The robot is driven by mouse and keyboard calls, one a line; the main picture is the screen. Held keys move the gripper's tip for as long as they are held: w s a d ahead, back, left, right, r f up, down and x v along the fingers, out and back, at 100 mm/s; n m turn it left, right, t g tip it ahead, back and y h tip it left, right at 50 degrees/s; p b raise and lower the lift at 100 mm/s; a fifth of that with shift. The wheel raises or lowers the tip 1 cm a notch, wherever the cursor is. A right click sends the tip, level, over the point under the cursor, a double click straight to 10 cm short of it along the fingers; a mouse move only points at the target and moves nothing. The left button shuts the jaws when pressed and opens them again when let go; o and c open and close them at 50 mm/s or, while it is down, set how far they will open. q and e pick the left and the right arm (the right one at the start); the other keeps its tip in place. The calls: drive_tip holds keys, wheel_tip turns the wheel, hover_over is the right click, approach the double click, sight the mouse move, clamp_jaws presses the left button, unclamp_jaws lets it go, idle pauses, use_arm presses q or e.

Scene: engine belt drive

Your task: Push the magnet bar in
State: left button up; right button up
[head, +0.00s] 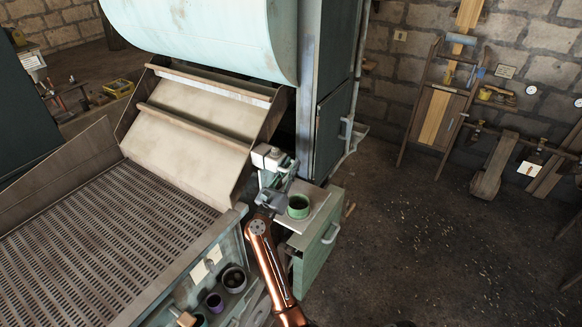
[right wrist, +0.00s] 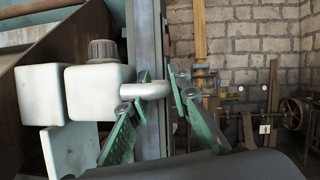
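A pale block-shaped fitting with a dark knurled cap (right wrist: 102,50) stands on the machine's side, close up in the right wrist view. A short pale bar (right wrist: 146,90) sticks out of it to the right; it looks like the magnet bar's end. The fitting (head: 266,157) also shows small in the head view. My right gripper (right wrist: 161,76) has its two green-padded fingers apart, with the bar's rounded end at the gap between them. I cannot tell whether they touch it. In the head view my right gripper (head: 270,194) is just below the fitting. My left gripper is out of view.
A green cabinet (head: 318,240) with a green cup (head: 298,206) on top stands right beside my right gripper. The slatted machine bed (head: 100,245) lies to the left, a tall dark cabinet (head: 331,132) behind.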

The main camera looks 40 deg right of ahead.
wheel_tip(320, 180, up, 10)
drive_tip(key=shift+r, duration=0.1)
idle(0.4)
